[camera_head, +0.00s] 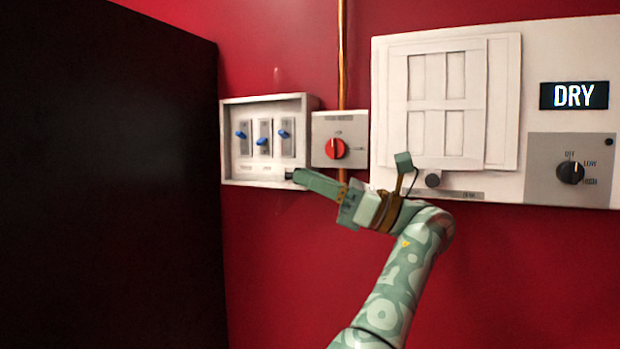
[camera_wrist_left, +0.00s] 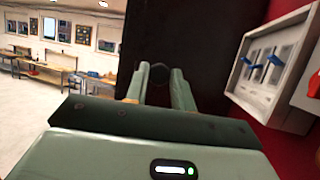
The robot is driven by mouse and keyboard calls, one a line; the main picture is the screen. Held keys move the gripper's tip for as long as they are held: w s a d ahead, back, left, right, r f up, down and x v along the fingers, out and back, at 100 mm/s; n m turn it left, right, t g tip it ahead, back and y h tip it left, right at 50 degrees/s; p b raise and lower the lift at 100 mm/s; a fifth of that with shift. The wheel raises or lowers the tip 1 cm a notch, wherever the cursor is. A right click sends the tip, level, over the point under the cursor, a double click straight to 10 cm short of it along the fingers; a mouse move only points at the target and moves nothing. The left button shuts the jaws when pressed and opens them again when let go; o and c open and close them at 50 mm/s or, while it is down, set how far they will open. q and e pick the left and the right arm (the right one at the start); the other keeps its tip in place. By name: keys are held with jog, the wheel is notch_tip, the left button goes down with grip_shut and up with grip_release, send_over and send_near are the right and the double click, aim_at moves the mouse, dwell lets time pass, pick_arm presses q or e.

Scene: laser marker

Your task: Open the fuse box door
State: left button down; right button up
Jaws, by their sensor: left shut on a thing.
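The fuse box (camera_head: 265,98) is a shallow pale box on the red wall, with several switches inside, three of them with blue levers. Its front shows uncovered, and I cannot make out a door leaf. My left gripper (camera_head: 294,174) overlaps the box's lower right corner in the head view. In the left wrist view the fuse box (camera_wrist_left: 243,75) is at the right, and the left gripper (camera_wrist_left: 161,72) is shut on a small dark ring-like thing, set against a dark surface. I cannot tell whether that is the door's handle. My right gripper is not in view.
A large black panel (camera_head: 110,180) fills the left side. A grey box with a red knob (camera_head: 335,149) sits right of the fuse box. Further right is a white machine panel (camera_head: 560,55) with a DRY display (camera_head: 574,96) and a black dial (camera_head: 570,172).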

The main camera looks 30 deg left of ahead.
pick_arm(q)
jog(key=c, duration=1.2)
grip_release()
jog(key=shift+a, duration=0.15)
notch_tip(320, 180, up, 3)
jog(key=shift+f+b, duration=0.15)
jog(key=shift+b, duration=0.15)
jog(key=s+d+r+b, duration=0.6)
jog(key=s+r, duration=0.4)
jog(key=s, duration=0.2)
jog(key=shift+s+b, duration=0.3)
jog(key=shift+s, duration=0.05)
jog(key=shift+d+r, duration=0.1)
jog(key=shift+r, duration=0.1)
